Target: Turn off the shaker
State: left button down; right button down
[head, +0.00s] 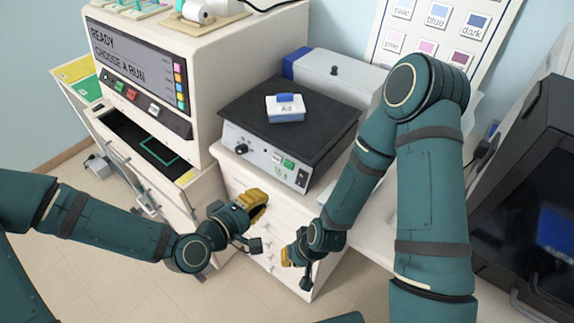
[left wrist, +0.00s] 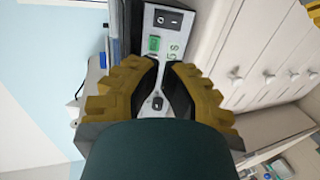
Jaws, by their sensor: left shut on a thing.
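The shaker (head: 262,135) has a black top and a pale front panel with a dark knob (head: 241,149), a lit green display (head: 288,163) and a black rocker switch (head: 302,178). The left wrist view also shows the switch (left wrist: 167,20), the display (left wrist: 153,44) and the knob (left wrist: 157,103). My left gripper (head: 258,197) is in front of and below the panel, apart from the knob in the head view. Its fingers (left wrist: 160,66) are drawn together; what they hold cannot be made out. My right gripper (head: 292,258) hangs lower, by the drawers; its opening is unclear.
The machine (head: 150,75) with a "READY" screen stands left, a grey box (head: 340,75) behind. White drawers (head: 235,180) are below. A dark appliance (head: 530,190) stands at right.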

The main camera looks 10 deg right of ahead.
aim_at(301, 170)
pick_arm(q)
jog(key=shift+r, duration=0.35)
jog(key=x, duration=1.4)
jog(key=shift+d, duration=0.1)
jog(key=shift+r, duration=0.1)
